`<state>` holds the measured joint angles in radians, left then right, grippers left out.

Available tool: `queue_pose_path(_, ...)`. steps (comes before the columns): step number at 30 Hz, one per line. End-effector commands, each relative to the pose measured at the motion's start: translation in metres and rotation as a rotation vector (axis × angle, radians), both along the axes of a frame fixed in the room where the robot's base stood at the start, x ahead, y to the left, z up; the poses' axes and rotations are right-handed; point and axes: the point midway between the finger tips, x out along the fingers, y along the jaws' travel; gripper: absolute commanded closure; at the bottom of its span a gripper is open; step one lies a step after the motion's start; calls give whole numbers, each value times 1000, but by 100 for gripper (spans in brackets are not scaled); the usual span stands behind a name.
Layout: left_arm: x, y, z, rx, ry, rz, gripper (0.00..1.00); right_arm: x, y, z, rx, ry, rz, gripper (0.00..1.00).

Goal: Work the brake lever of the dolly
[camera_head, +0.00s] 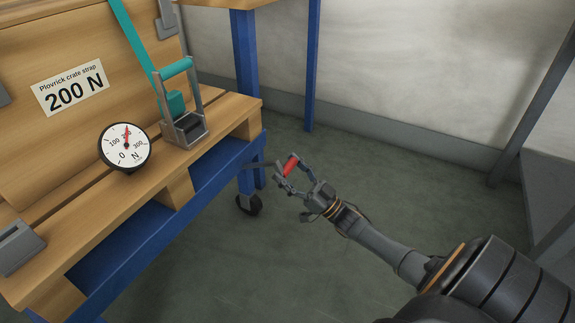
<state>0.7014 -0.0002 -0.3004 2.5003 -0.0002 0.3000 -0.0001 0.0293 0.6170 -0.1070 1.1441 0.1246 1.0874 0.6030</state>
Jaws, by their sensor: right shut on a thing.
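The dolly is a blue frame (205,187) under a wooden crate, with a black caster wheel (249,204) at its near right corner. A brake lever with a red grip (291,165) sticks out to the right from the frame by a thin dark bar. My right gripper (284,173) is shut on the red grip, with its fingers on either side of it. The fingers hide part of the grip. My left gripper is not in view.
The wooden crate (40,180) carries a teal strap (134,38), a ratchet (184,115), a round dial gauge (125,146) and a "200 N" label (73,88). Blue posts (312,65) stand behind. A grey structure (550,175) stands at the right. The floor between is clear.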

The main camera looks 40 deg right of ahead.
Motion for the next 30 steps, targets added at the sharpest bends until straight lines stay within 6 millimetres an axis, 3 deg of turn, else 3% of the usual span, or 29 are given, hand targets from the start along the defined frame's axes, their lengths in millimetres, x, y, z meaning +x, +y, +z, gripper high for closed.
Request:
queue_pose_path(1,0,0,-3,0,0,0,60,2,-5,-11,-1,25,-16,86)
queue_pose_path(4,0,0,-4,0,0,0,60,2,-5,-14,-2,25,-15,86)
queue_pose_path(25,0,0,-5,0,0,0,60,2,-4,-17,-2,23,-13,87)
queue_pose_path(26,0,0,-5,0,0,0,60,2,-4,-16,-2,23,-13,26)
queue_pose_path(28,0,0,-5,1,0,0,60,2,-4,-16,-2,22,-13,12)
queue_pose_path(30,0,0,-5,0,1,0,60,2,-4,-16,-2,21,-13,11)
